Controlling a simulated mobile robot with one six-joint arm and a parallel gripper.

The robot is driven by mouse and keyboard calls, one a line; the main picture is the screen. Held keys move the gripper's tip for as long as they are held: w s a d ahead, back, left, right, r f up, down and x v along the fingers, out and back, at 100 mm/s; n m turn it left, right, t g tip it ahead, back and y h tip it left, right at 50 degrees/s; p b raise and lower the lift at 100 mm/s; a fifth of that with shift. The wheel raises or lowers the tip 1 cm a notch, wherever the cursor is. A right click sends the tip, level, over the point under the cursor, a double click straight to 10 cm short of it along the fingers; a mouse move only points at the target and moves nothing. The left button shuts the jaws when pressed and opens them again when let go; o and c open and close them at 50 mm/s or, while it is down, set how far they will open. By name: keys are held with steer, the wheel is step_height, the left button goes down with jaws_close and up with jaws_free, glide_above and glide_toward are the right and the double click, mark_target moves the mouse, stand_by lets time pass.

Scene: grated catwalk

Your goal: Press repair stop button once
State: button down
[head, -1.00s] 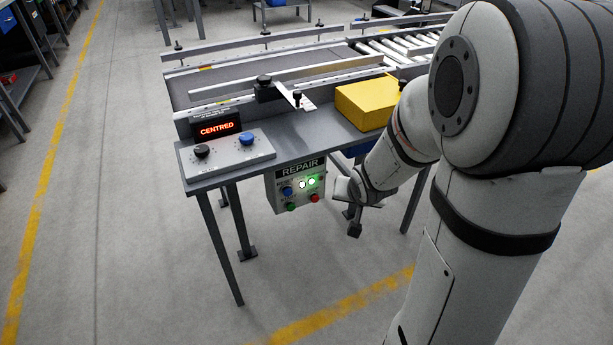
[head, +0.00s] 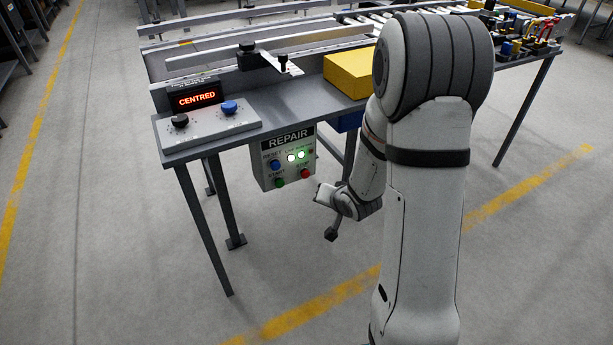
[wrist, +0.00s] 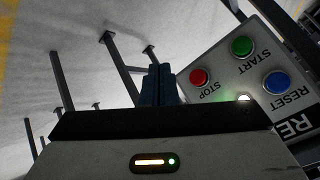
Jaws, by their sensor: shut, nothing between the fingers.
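The grey REPAIR box (head: 287,160) hangs under the front edge of the bench. Its red stop button (head: 305,173) is at the lower right, beside the green start button (head: 279,182) and below the blue reset button (head: 275,165). In the wrist view the box appears upside down, with the red STOP button (wrist: 200,77) just right of my gripper's dark fingers (wrist: 158,70). The fingers are together and empty. They look apart from the button, though the depth gap is hard to judge. In the head view my wrist is right of the box and the fingers are hard to make out.
A control panel with a lit CENTRED display (head: 197,98) sits on the bench above the box. A yellow block (head: 349,72) is on the bench. Bench legs (head: 202,230) stand below. The floor in front is open, with a yellow line (head: 320,310).

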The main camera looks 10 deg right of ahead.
mark_target(307, 177)
steer(key=w+a, duration=0.2)
steer(key=w, duration=0.5)
steer(key=shift+w+a+p, duration=0.3)
steer(key=shift+w+p, duration=0.05)
steer(key=shift+w, duration=0.1)
stand_by(1.7)
steer(key=shift+w+a, duration=0.1)
steer(key=shift+w, duration=0.2)
steer(key=shift+w+a+p, duration=0.25)
steer(key=shift+w+p, duration=0.3)
steer(key=shift+w, duration=0.25)
stand_by(0.8)
steer(key=shift+s, duration=0.1)
steer(key=shift+s+d, duration=0.2)
steer(key=shift+s, duration=0.35)
steer(key=shift+s+d, duration=0.15)
steer(key=shift+s, duration=0.4)
